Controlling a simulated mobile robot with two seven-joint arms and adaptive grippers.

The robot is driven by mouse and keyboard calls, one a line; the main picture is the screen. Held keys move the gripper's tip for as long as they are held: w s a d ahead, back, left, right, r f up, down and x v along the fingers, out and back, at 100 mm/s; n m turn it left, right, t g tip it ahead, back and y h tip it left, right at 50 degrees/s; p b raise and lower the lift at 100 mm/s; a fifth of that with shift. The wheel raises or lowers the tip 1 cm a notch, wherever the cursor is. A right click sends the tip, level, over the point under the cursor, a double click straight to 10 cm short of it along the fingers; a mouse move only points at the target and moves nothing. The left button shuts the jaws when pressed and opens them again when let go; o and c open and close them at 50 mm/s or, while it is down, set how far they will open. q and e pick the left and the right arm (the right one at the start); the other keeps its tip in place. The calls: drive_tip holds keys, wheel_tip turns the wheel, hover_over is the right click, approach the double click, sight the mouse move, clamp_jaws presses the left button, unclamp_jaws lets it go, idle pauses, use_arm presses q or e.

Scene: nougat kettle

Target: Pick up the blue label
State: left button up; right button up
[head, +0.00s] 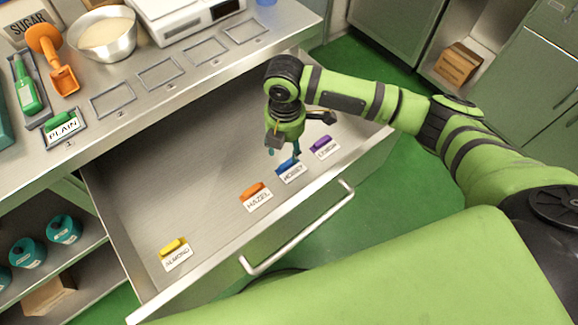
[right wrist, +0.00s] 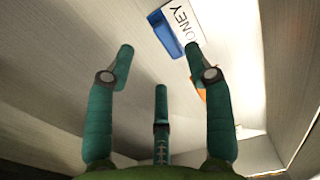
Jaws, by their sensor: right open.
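The blue label (head: 288,167), a white card reading HONEY with a blue grip, sits in the open drawer towards its front. In the right wrist view the blue label (right wrist: 172,35) is at the top, beyond the tip of the right-hand finger. My right gripper (head: 284,152) is open and empty, pointing down just above and slightly left of the label. Its spread fingers also show in the right wrist view (right wrist: 158,60). A finger covers part of the label in the head view. My left gripper is not in view.
In the drawer (head: 140,190) stand a purple label (head: 322,148), an orange label (head: 256,197) and a yellow label (head: 175,254). The drawer's left and back floor is clear. On the counter are a PLAIN label (head: 63,128), empty frames, a bowl (head: 103,42) and scoops.

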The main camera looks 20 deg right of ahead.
sight(286, 161)
drive_tip(key=f, duration=0.3)
drive_tip(key=shift+s+f, duration=0.35)
drive_tip(key=shift+s, duration=0.05)
drive_tip(key=shift+w+f, duration=0.1)
drive_tip(key=shift+f, duration=0.5)
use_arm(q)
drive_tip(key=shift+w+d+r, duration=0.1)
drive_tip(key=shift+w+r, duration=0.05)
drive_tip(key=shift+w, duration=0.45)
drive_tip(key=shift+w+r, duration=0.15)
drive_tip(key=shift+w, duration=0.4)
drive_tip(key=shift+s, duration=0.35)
use_arm(e)
drive_tip(key=c, duration=0.9)
drive_tip(key=shift+c, duration=0.2)
